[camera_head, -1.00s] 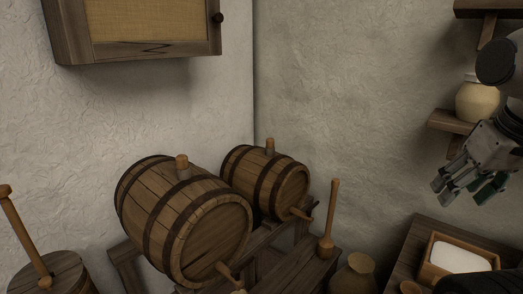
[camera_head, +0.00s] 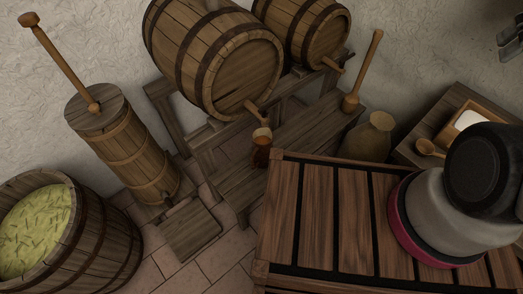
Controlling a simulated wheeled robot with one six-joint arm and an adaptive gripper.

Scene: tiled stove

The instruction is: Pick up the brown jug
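A small brown jug (camera_head: 261,153) with a pale top stands below the tap of the large barrel, by the barrel rack. It is small in the picture, and its lower part is close to the edge of the slatted wooden top in front. My gripper (camera_head: 508,42) shows only in part at the upper right edge, high and far to the right of the jug. The rest of it is cut off, so its opening is unclear. Nothing is seen in it.
Two barrels (camera_head: 215,58) lie on a wooden rack. A tan pot (camera_head: 369,139) and a wooden pestle-like tool (camera_head: 364,72) stand right of the jug. A churn (camera_head: 124,150) and a tub of shredded greens (camera_head: 62,243) stand at left. My arm's base fills the lower right.

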